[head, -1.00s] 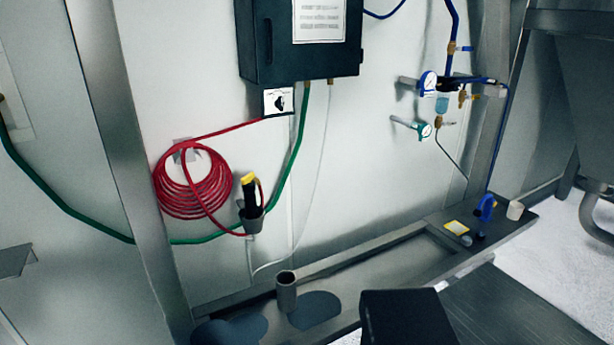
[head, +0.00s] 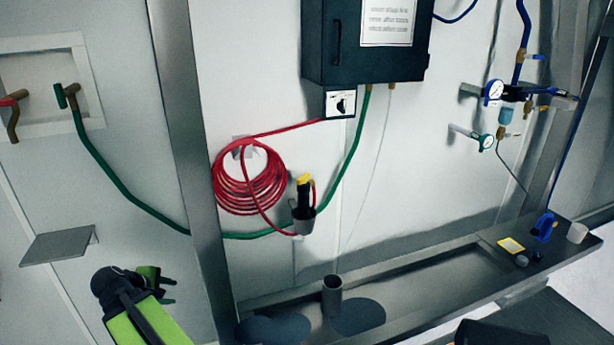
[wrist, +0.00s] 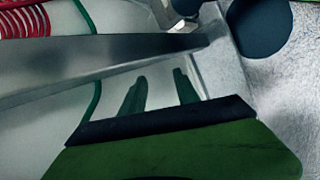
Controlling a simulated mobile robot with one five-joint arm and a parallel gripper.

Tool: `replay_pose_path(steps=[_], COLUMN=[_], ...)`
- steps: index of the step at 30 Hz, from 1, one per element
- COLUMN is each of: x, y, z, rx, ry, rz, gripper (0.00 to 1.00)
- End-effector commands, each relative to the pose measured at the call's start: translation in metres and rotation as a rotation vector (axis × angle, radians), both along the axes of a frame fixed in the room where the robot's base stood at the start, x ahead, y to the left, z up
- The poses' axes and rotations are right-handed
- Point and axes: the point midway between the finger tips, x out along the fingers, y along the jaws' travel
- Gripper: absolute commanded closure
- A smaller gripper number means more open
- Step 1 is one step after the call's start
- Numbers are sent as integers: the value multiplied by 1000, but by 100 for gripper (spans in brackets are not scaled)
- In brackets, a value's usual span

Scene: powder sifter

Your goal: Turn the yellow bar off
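The only yellow part on the wall is a short yellow piece (head: 304,179) on top of a black handle, which stands in a grey cup-like holder (head: 304,220) in the head view. I cannot tell whether this piece is the bar or how it is set. My gripper (head: 166,283) is at the lower left, below and left of the holder, well apart from it. In the wrist view my gripper (wrist: 160,90) has its two fingers apart with nothing between them. The yellow piece does not show in the wrist view.
A red hose coil (head: 248,178) hangs left of the holder. A metal post (head: 185,150) stands between it and my gripper. A dark cabinet (head: 365,45) is above, with a black rotary switch (head: 341,104) below. A small shelf (head: 60,246) juts out at left.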

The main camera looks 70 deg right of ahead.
Motion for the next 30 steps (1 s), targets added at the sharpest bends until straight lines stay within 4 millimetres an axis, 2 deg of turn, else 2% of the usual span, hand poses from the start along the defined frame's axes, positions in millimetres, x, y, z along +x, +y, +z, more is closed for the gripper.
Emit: replay_pose_path(steps=[1,2,3,6,9,12,15,19,22,26,30], x=[-26,-43,-67,-131,-180,-208,-219,-219,-221,-226,-235], y=[-68,-104,-148,-235,-286,-310,-318,-321,-331,-358,-393], z=[23,38,60,114,155,179,189,191,190,190,190], rx=[-137,-222,-325,-521,-617,-650,-659,-660,-660,-659,-658], ry=[96,175,292,633,939,1143,1233,1247,1245,1243,1242], rz=[40,76,118,208,271,308,325,329,328,327,326], gripper=[63,63,63,63,63,63,63,63,63,63,63])
